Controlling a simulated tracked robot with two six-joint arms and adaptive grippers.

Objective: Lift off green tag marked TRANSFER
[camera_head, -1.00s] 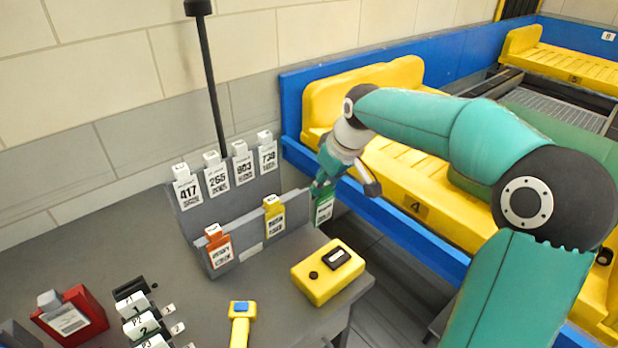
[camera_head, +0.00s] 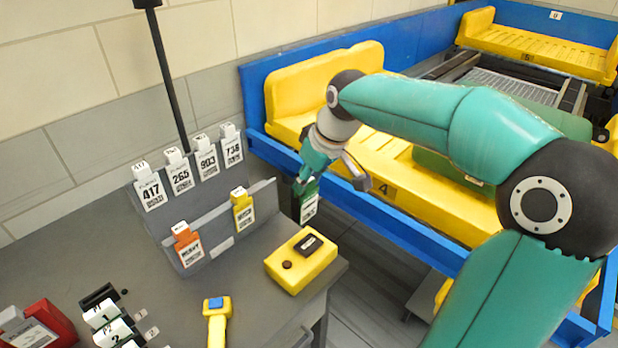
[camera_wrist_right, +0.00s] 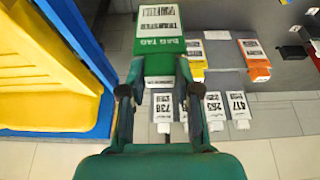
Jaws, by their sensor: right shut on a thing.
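The green tag (camera_head: 309,199) hangs from my right gripper (camera_head: 305,186) in the head view, beyond the right end of the tag rack and clear of it. My left gripper is in neither view.
White numbered tags (camera_head: 180,172) stand on the rack's back row. A blue-railed conveyor with yellow trays (camera_head: 400,185) lies to the right. A yellow handheld device (camera_head: 217,318) lies in front.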

